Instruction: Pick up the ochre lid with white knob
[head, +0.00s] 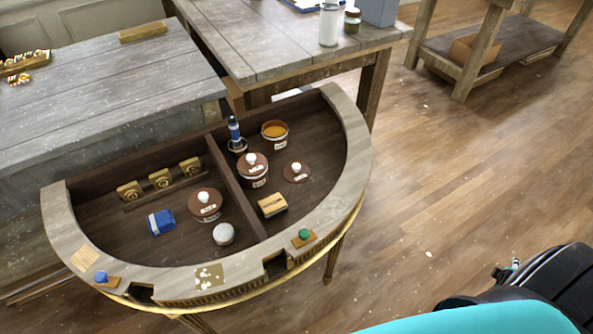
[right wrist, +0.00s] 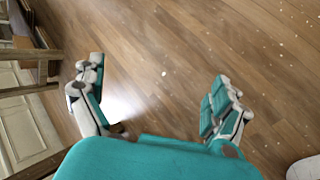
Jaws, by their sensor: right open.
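A loose round brown lid with a white knob (head: 295,173) lies flat on the console's right compartment floor. It carries a small white label. Beside it, up and left, stands an open brown pot with ochre contents (head: 274,132). Two more pots wear similar brown lids with white knobs: one in the right compartment (head: 253,168), one in the left (head: 206,204). My right gripper (right wrist: 158,72) is open and empty above bare wooden floor in the right wrist view. In the head view my right arm shows at the lower right, well apart from the console. My left gripper is out of view.
The half-round console (head: 357,150) has a raised rim and a middle divider (head: 222,172). A blue-capped bottle (head: 235,134), a wooden block (head: 272,205), a white-topped jar (head: 224,234) and a blue packet (head: 160,222) stand inside. The floor (head: 440,190) to the right is clear.

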